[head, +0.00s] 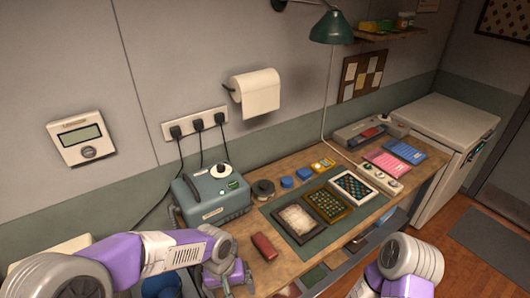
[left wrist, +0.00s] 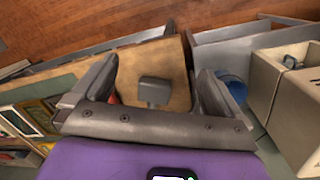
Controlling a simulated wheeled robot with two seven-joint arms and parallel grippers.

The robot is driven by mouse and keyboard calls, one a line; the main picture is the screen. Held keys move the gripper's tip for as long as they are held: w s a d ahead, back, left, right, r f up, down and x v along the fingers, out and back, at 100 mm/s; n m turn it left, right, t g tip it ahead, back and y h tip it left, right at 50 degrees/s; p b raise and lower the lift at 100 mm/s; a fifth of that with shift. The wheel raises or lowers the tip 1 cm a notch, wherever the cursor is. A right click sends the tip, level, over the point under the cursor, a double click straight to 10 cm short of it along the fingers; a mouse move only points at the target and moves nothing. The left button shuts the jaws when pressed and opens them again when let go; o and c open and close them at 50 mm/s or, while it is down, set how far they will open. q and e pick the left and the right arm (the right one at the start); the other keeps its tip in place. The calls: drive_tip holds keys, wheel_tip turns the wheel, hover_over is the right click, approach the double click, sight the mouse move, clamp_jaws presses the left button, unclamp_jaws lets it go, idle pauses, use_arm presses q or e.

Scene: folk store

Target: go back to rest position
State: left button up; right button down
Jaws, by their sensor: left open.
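My left gripper (head: 229,280) is over the near left end of the wooden workbench (head: 325,165). It also shows in the left wrist view (left wrist: 155,78), where its two fingers are spread wide. A small grey block-like thing (left wrist: 154,92) lies on the bench surface in the gap between the fingers, and nothing is pinched. A dark red block (head: 264,246) lies on the bench just right of the gripper. My right arm shows at the bottom right of the head view; its gripper is out of view.
A grey-blue box device (head: 212,198) stands left on the bench. A dark green mat (head: 305,235) carries several framed panels. A green lamp (head: 331,28) hangs above. A white cabinet (head: 446,125) stands at the far right. In the wrist view, a blue round container (left wrist: 234,88) stands near cream boxes (left wrist: 285,80).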

use_arm(q)
drive_tip(key=s+f+h+b, duration=0.1)
drive_tip(key=s+f+b, duration=0.2)
drive_tip(key=f, duration=0.8)
drive_tip(key=s+f+h+b, duration=0.1)
drive_tip(key=s+f+b, duration=0.2)
drive_tip(key=f, duration=0.8)
drive_tip(key=s+f+n+t+b, duration=0.1)
drive_tip(key=s+f+b, duration=0.3)
drive_tip(key=f, duration=0.7)
drive_tip(key=shift+s+a+f+h, duration=0.3)
drive_tip(key=shift+a+h, duration=0.1)
use_arm(e)
wheel_tip(320, 180, down, 10)
drive_tip(key=shift+s, duration=0.25)
drive_tip(key=shift+r, duration=0.1)
